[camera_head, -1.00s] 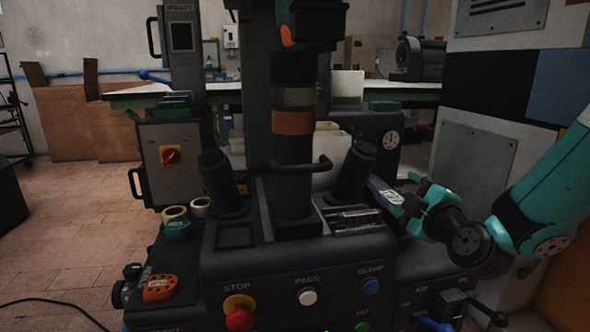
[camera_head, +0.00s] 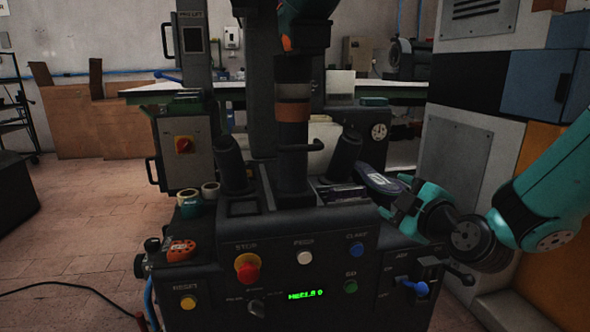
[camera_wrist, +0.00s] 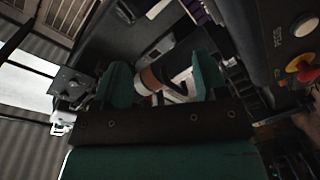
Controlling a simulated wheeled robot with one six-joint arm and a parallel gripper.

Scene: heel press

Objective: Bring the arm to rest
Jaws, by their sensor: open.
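My gripper (camera_head: 392,208) is at the right of the heel press (camera_head: 300,232) in the head view, beside the press's right side. In the wrist view my gripper (camera_wrist: 163,84) shows two teal fingers spread apart with nothing held between them. Beyond the fingers is the press column with its brown band (camera_wrist: 152,78), which also shows in the head view (camera_head: 292,113). A dark shoe-like piece with a pale label (camera_head: 378,181) lies just behind my gripper in the head view; I cannot tell whether they touch.
The press panel carries a red stop button (camera_head: 247,267), a lit green display (camera_head: 305,294) and a blue-handled lever (camera_head: 420,289). Tape rolls (camera_head: 189,204) and an orange item (camera_head: 181,250) sit at its left. A grey cabinet (camera_head: 455,150) stands at the right. The floor at left is open.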

